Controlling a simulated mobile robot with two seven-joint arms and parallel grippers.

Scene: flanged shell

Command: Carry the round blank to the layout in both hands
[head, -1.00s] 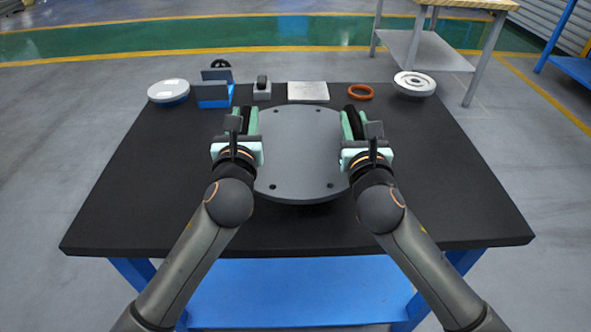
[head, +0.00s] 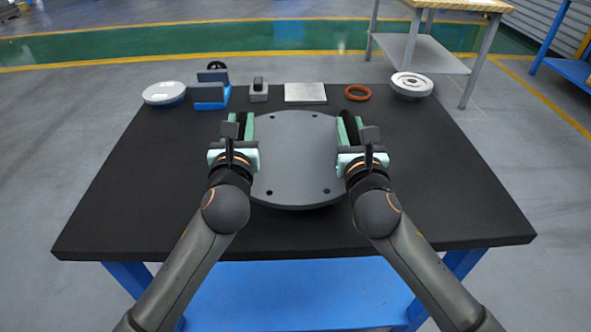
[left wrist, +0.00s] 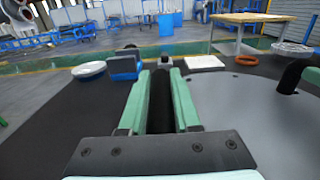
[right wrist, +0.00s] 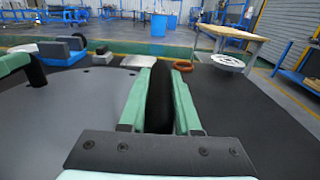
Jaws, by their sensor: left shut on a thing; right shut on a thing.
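The round blank (head: 297,160) is a flat grey disc with small dark holes near its rim. It lies level over the black table, in the middle of the head view; I cannot tell whether it touches the top. My left gripper (head: 240,127) is shut on a black grip at the disc's left side. My right gripper (head: 350,127) is shut on a matching grip at its right side. The left wrist view shows the disc (left wrist: 250,115) and the far black grip (left wrist: 291,76). The right wrist view shows the disc (right wrist: 80,105) too. I cannot make out a layout.
Along the black table's (head: 130,215) back edge stand a white round part (head: 164,92), a blue-and-grey block (head: 211,92), a small grey block (head: 258,91), a pale plate (head: 305,92), an orange ring (head: 357,93) and a flanged metal part (head: 412,84). Both table sides are clear.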

